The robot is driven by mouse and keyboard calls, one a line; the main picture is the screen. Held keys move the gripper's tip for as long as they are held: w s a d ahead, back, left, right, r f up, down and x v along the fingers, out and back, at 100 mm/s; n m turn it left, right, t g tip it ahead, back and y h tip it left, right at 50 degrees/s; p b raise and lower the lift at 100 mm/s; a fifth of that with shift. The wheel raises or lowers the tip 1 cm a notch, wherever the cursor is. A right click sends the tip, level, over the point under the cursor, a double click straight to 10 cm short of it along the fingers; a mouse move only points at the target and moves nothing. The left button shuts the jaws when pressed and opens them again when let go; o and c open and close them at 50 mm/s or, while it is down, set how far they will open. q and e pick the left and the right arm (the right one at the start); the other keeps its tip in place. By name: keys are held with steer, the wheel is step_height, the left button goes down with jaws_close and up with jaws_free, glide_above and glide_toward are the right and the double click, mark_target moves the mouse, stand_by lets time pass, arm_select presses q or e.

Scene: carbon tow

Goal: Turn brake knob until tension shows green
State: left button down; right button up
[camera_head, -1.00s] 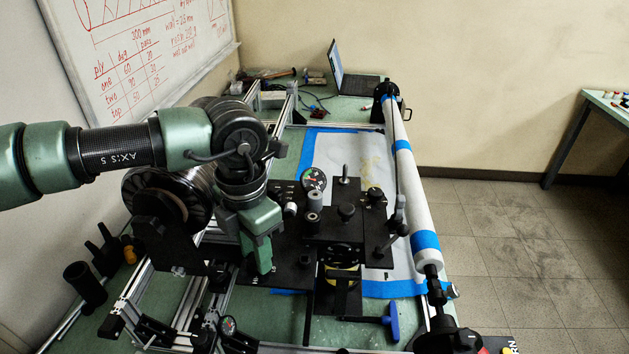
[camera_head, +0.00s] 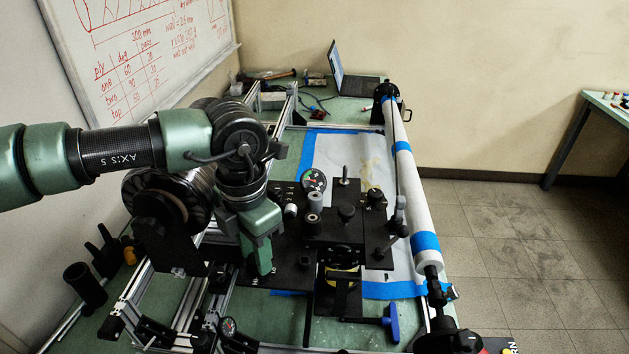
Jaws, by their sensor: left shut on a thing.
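My left gripper (camera_head: 263,262) points down at the dark plate left of the black carriage. It is shut, and what lies between its fingers is mostly hidden by the fingers and wrist; I take it to be the brake knob. A round dial (camera_head: 314,180) with green and red marks stands behind the carriage. Its needle is too small to read. A second small dial (camera_head: 228,326) sits low on the frame at front left. The tow spool (camera_head: 168,203) is partly behind my left arm. My right gripper does not show.
The black carriage (camera_head: 333,228) with posts and knobs stands right of my gripper. The white mandrel (camera_head: 415,195) with blue tape runs along the right side. A blue handle (camera_head: 391,322) lies in front. Black cups (camera_head: 84,286) stand at left, a laptop (camera_head: 345,75) at the back.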

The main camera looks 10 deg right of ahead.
arm_select(q)
steer(key=c, duration=1)
jaws_free()
steer(key=shift+c, duration=0.2)
steer(key=shift+r+p, duration=1.05)
steer(key=shift+r, duration=2)
